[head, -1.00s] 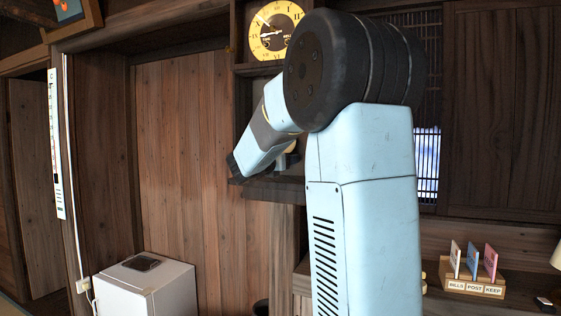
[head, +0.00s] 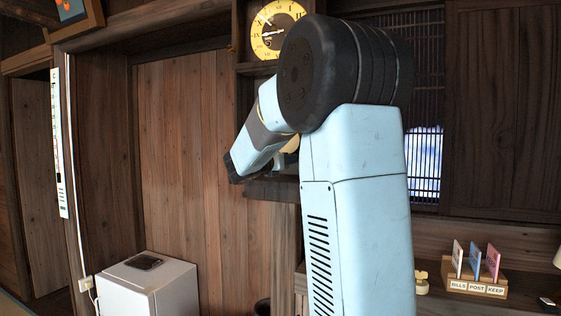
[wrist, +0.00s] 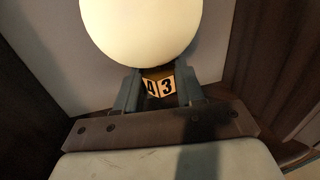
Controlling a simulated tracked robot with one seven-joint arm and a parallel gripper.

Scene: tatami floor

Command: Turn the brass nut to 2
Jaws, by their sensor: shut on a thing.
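In the wrist view, two yellowish number faces marked 4 and 3, apparently on the brass nut (wrist: 159,86), show between the dark fingers of my gripper (wrist: 158,92). The fingers are shut on it, one on each side. The 4 is on the left and the 3 on the right. A large cream ball (wrist: 141,28) hides what lies just beyond the nut. No 2 shows. In the head view my arm hides the nut and most of my gripper; a bit of the cream ball (head: 291,145) shows behind the arm.
A white cabinet (head: 148,288) stands at lower left. A wooden holder (head: 476,287) with cards labelled bills, post and keep sits on the right shelf, beside a small cream object (head: 421,283).

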